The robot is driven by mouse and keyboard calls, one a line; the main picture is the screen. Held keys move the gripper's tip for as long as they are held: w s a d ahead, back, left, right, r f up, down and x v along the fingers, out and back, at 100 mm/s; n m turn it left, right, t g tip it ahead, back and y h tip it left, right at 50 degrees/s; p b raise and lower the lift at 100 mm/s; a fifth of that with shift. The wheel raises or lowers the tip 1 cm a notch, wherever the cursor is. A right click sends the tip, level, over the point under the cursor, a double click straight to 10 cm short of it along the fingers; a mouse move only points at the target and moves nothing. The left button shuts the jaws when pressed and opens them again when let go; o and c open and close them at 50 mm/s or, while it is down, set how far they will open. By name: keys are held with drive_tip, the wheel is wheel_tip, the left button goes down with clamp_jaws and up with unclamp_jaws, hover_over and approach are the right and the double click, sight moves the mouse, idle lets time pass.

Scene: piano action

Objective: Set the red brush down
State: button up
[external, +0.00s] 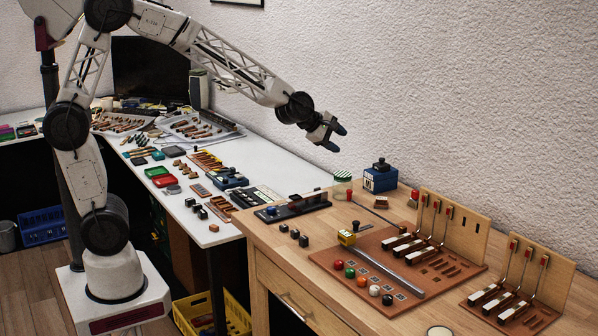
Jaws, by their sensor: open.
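My gripper (329,132) is open and empty in the external view. It is raised in the air near the wall, above the back of the wooden workbench (291,217). I cannot tell for certain which thing is the red brush. A small red-topped piece (413,198) stands on the bench beside the upright wooden rack. A thin dark rod (372,211) lies on the bench to the left of it. Both are well below my gripper and apart from it.
A blue box (380,178) and a green-lidded jar (343,177) stand at the bench's back. A brown board (330,258) holds coloured balls, a metal bar and a rack of hammers. A second rack (545,275) stands right. The white table (215,238) is crowded.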

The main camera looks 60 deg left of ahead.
drive_tip(key=s+a+r+m+g+y, duration=0.1)
drive_tip(key=s+a+m, duration=0.5)
drive_tip(key=s, duration=0.8)
drive_tip(key=s+a+m+g+y, duration=0.1)
drive_tip(key=s+a+m+g, duration=0.2)
drive_tip(key=s, duration=1.1)
drive_tip(key=s+a+r+m+g, duration=0.1)
drive_tip(key=s+a+m+g, duration=0.2)
drive_tip(key=s+a+m, duration=0.7)
drive_tip(key=s+m, duration=0.1)
drive_tip(key=s, duration=0.3)
drive_tip(key=shift+r+m+y, duration=0.35)
drive_tip(key=shift+m+y, duration=0.05)
drive_tip(key=shift+s+a, duration=0.1)
